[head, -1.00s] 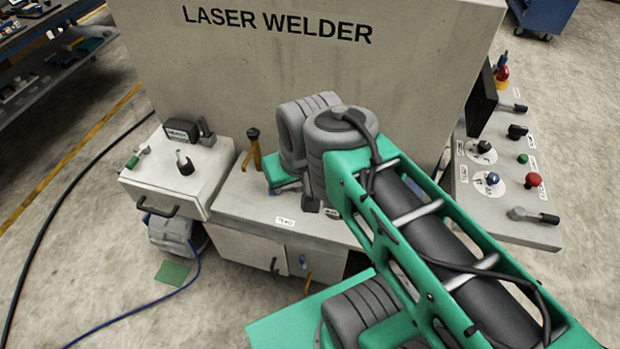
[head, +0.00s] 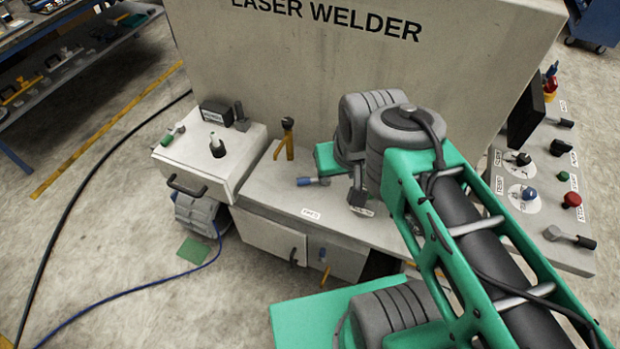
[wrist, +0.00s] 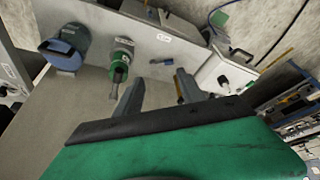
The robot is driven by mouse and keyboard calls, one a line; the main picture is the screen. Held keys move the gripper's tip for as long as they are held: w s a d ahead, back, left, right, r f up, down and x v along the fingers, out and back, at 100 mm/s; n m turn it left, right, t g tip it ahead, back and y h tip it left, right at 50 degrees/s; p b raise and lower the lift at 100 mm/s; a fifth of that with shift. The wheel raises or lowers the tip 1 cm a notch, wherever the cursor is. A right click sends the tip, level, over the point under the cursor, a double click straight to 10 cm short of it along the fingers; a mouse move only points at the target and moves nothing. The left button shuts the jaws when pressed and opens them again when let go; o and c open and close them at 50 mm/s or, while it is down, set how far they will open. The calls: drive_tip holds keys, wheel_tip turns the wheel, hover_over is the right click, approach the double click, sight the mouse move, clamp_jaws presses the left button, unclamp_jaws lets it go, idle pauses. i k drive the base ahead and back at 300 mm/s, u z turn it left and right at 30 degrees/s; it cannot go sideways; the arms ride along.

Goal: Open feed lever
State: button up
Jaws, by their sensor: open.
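A small lever with a blue grip (head: 313,181) lies on the welder's worktop, above a white label (head: 311,214) too small to read. I cannot confirm it is the feed lever. In the wrist view a small lever (wrist: 162,61) stands near a similar label, beyond the fingers. The wrist view shows the gripper (wrist: 157,88) open, with two separated fingers and nothing gripped.
The wrist view shows a green fitting (wrist: 121,55) and a blue-rimmed cylinder (wrist: 65,45). A control panel (head: 545,190) is at right.

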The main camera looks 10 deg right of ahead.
sight(304, 181)
drive_tip(key=u, duration=0.9)
drive_tip(key=i, duration=0.35)
drive_tip(key=z, duration=0.1)
